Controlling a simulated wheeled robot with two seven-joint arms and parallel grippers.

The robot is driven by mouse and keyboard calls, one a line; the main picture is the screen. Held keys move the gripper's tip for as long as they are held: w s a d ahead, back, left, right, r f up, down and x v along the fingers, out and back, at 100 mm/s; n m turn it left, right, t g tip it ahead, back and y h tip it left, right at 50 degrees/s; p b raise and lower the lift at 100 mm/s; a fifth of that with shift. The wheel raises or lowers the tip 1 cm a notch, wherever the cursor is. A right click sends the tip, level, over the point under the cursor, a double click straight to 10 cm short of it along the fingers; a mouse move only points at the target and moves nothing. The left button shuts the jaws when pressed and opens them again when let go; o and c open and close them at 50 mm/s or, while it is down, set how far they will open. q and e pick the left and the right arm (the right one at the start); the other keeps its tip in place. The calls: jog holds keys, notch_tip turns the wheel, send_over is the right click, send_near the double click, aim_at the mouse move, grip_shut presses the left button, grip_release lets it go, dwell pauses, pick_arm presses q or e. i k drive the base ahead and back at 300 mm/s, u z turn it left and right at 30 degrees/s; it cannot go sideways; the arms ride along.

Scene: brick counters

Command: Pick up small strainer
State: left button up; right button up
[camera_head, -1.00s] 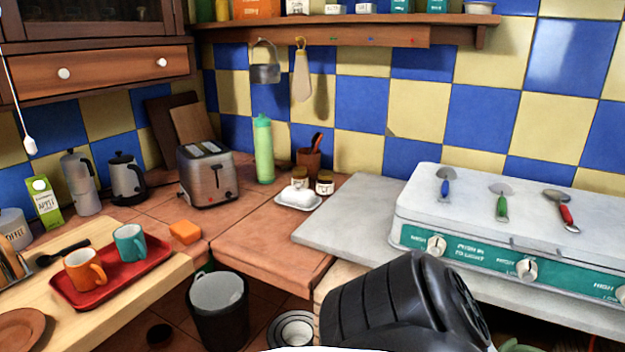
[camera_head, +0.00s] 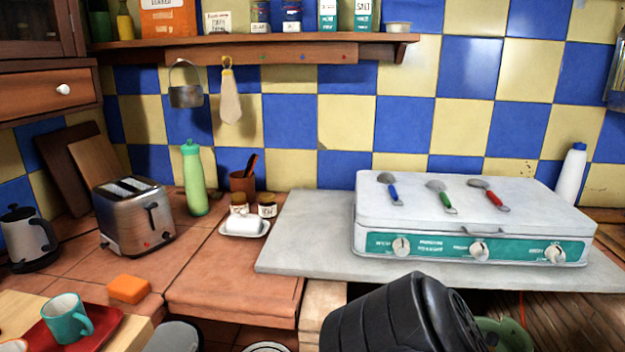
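Three strainer-like utensils lie on the closed white lid of the stove (camera_head: 375,215). One has a blue handle (camera_head: 394,196), one a green handle (camera_head: 445,203) and one a red handle (camera_head: 494,199). Their grey heads point toward the wall and their handles toward the front. The red-handled one's head looks widest; between the blue and green ones I cannot clearly tell which is smaller. Nothing touches them. A dark arm link of mine shows at the bottom middle, in front of the stove. Neither gripper is in view.
Grey countertop (camera_head: 300,240) left of the stove is clear. A butter dish (camera_head: 243,227), small jars, green bottle (camera_head: 194,175) and toaster (camera_head: 134,218) stand further left. A white bottle (camera_head: 571,178) stands behind the stove's right end. A shelf (camera_head: 250,48) runs above.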

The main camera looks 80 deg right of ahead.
aim_at(435, 184)
jog(key=z, duration=2.2)
